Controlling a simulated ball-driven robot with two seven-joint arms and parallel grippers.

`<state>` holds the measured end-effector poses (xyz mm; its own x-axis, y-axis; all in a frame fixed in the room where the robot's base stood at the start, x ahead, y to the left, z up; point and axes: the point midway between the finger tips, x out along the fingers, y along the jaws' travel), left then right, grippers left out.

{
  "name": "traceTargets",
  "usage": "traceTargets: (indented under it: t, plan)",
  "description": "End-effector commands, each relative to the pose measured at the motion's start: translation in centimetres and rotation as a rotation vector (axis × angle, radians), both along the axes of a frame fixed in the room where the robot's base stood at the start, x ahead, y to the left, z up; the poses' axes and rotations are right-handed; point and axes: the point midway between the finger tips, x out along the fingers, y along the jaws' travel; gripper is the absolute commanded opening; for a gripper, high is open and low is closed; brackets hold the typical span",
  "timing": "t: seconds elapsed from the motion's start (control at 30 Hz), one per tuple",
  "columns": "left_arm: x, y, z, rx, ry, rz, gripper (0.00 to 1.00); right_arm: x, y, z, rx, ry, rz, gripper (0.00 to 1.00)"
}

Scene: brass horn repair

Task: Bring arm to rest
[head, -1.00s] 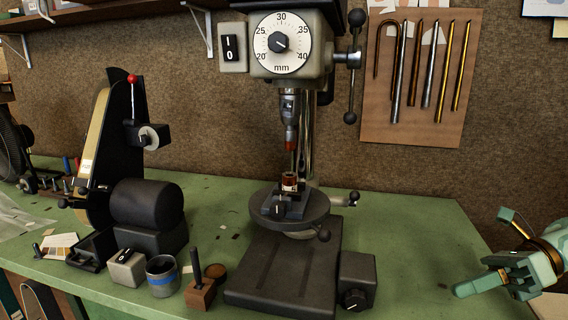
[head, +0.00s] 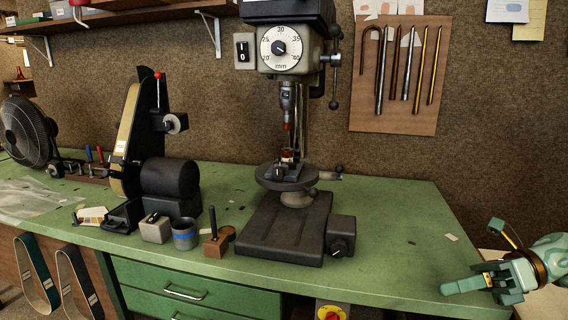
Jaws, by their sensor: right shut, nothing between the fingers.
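My right gripper (head: 462,287) is at the lower right of the head view, by the right end of the green workbench (head: 400,240). Its fingers are shut and hold nothing. Its pale green arm comes in from the right edge. The gripper is well apart from the drill press (head: 285,215). My left gripper is not in view.
A belt grinder (head: 165,180) stands left of the drill press, with a blue-banded cup (head: 185,234) in front. A fan (head: 27,132) is at the far left. Metal rods hang on a wall board (head: 395,120). The bench top right of the press is mostly clear.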

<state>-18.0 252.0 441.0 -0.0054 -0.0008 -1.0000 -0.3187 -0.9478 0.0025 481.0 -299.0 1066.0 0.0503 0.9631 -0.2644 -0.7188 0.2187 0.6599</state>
Motion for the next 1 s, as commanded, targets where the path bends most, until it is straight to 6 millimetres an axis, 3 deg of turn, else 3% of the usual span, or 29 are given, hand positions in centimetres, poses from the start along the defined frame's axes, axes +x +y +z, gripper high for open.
traceTargets:
  t: [0.27, 0.37, 0.47, 0.57, 0.63, 0.77, 0.87, 1.0]
  plan:
    - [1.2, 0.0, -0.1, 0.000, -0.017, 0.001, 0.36, 3.2, 0.9, -4.5, 0.165, 0.147, -0.199, 0.00]
    - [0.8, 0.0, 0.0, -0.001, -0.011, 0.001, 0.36, 4.6, 1.0, -7.4, 0.250, 0.242, -0.316, 0.00]
    - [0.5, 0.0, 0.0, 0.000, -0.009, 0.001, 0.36, 5.8, 0.8, -11.0, 0.343, 0.358, -0.455, 0.00]
    - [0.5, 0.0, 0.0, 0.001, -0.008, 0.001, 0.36, 6.5, 0.3, -15.7, 0.437, 0.501, -0.618, 0.00]
    - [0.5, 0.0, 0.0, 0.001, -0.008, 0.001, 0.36, 6.4, -0.3, -20.0, 0.510, 0.625, -0.758, 0.00]
    - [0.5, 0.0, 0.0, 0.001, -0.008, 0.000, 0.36, 4.3, -1.6, -29.4, 0.632, 0.888, -1.049, 0.00]
    - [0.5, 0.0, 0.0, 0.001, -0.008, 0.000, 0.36, 1.0, -2.5, -36.3, 0.697, 1.072, -1.260, 0.00]
    - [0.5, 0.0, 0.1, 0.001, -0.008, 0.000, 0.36, -5.6, -3.0, -44.8, 0.752, 1.306, -1.538, 0.00]
